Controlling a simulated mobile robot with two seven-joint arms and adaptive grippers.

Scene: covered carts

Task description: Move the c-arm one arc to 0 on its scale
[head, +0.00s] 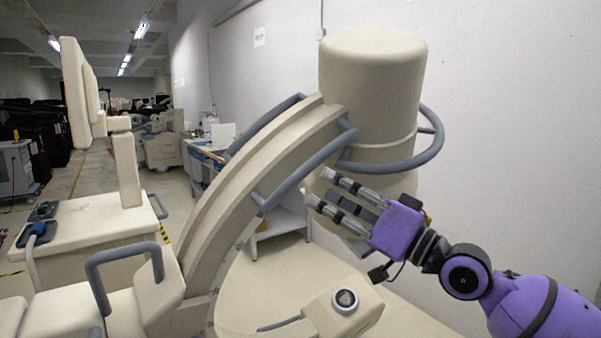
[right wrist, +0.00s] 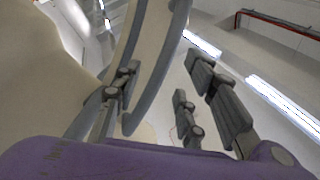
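The c-arm's beige curved arc (head: 225,195) rises from lower left to upper right in the head view, with blue-grey handle bars along it. Its upper end carries a large beige cylinder (head: 372,85) with a curved blue-grey handle (head: 405,163). Small marks show on the arc's lower side, but I cannot read a scale value. My purple right gripper (head: 319,187) is open beside the cylinder's lower part, below the curved handle. In the right wrist view, a curved grey-blue bar (right wrist: 155,70) shows between the spread fingers; I cannot tell whether they touch it. My left gripper is out of view.
A beige unit with a round dark knob (head: 345,300) is at the lower middle. A covered cart (head: 85,235) with a monitor stands at the left, with a blue-grey loop handle (head: 122,262) nearby. A white wall (head: 510,130) is behind my right arm.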

